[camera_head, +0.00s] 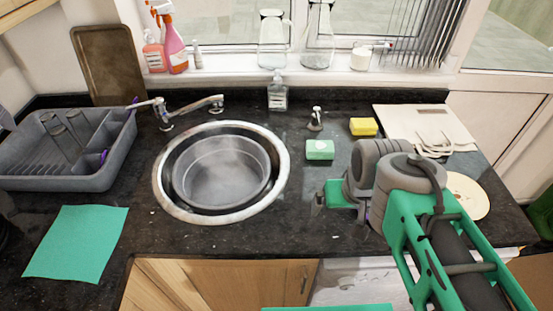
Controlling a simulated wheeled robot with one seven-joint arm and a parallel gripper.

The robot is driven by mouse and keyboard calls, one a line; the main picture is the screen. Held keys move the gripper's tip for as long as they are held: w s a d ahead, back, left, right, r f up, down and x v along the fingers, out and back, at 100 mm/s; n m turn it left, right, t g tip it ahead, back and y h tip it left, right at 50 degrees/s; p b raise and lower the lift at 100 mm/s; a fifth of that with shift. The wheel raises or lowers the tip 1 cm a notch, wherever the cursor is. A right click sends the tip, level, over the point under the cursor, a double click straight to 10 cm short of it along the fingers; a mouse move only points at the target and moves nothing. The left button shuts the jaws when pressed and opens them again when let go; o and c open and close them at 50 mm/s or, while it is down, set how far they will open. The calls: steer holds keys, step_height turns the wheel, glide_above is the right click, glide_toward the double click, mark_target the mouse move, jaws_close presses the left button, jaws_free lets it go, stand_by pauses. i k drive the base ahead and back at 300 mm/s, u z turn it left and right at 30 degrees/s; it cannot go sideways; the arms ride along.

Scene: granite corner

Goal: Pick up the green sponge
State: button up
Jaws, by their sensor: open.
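The green sponge (320,150) lies flat on the dark granite counter, right of the round sink, with a small pale mark on its top. My gripper (318,201) is nearer the front edge of the counter, below the sponge in the picture and apart from it. It is open, and nothing shows between its fingers. My arm comes in from the lower right and hides part of the counter there. The sponge is fully in view.
The sink (222,172) holds a grey basin. A yellow sponge (363,127), a chrome fitting (316,120) and a soap bottle (277,93) stand near the green sponge. A dish rack (60,165) and green cloth (77,243) are left. A pale board (425,125) lies right.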

mark_target(316, 150)
steer(key=k, duration=1.2)
steer(key=u, duration=0.75)
steer(key=i, duration=1.2)
steer(key=z, duration=0.75)
